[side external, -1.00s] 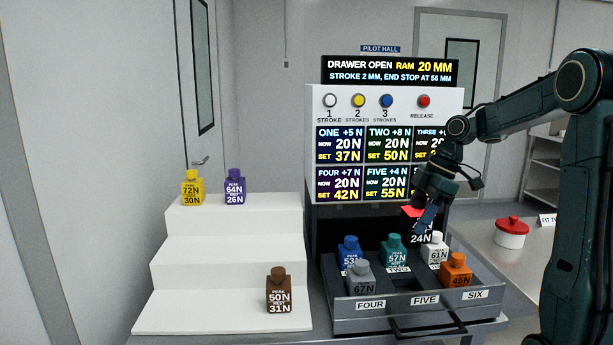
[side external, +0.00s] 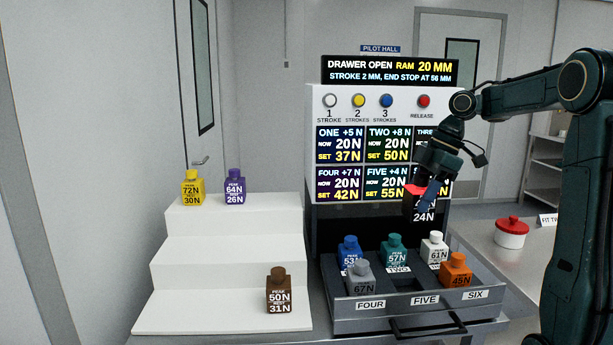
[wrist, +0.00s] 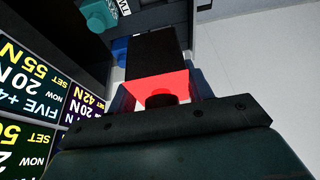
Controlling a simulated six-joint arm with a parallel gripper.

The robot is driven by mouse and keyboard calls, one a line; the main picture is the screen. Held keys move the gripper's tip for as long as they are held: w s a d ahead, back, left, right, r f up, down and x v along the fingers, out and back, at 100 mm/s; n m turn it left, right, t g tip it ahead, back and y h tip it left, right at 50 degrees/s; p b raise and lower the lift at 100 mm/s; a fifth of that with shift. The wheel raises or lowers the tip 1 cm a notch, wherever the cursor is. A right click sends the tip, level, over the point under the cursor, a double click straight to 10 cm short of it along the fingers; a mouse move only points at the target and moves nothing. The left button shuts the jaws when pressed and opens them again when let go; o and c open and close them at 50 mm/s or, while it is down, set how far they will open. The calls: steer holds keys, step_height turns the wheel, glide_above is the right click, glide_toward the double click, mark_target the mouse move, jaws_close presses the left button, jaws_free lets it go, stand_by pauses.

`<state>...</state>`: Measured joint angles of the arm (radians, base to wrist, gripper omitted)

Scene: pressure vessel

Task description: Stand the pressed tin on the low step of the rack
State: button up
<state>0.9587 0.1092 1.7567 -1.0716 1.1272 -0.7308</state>
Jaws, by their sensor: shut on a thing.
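My gripper (side external: 428,186) is shut on a dark tin with a red top (side external: 411,206), marked 24 N. It holds the tin upright in the air above the open drawer, in front of the lower panels. In the wrist view the tin's red shoulder (wrist: 170,85) and dark body (wrist: 153,52) show just beyond the gripper's edge. The white stepped rack (side external: 185,315) stands at left. A brown tin (side external: 279,288), marked 50 N and 31 N, stands at the right of its low step; the left of that step is bare.
Yellow (side external: 191,188) and purple (side external: 235,187) tins stand on the top step; the middle step is empty. The drawer (side external: 400,306) holds blue, teal, white, grey and orange tins; slot FIVE looks empty. A red-lidded pot (side external: 511,234) is on the right bench.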

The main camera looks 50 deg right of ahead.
steer(key=shift+w, duration=0.5)
steer(key=w+a+f, duration=0.3)
steer(key=w+a, duration=0.3)
steer(key=w, duration=0.6)
steer(key=w+a+f, duration=0.2)
steer(key=w+a, duration=0.3)
steer(key=w, duration=0.7)
steer(key=w+a+f, duration=0.3)
steer(key=a+f, duration=0.1)
steer(key=a, duration=0.4)
steer(key=w+a+f, duration=0.3)
steer(key=w+a, duration=0.1)
steer(key=a, duration=0.4)
steer(key=w+a+f, duration=0.4)
steer(key=a, duration=0.5)
steer(key=shift+f, duration=0.3)
steer(key=shift+a+f, duration=0.1)
steer(key=shift+f, duration=1.9)
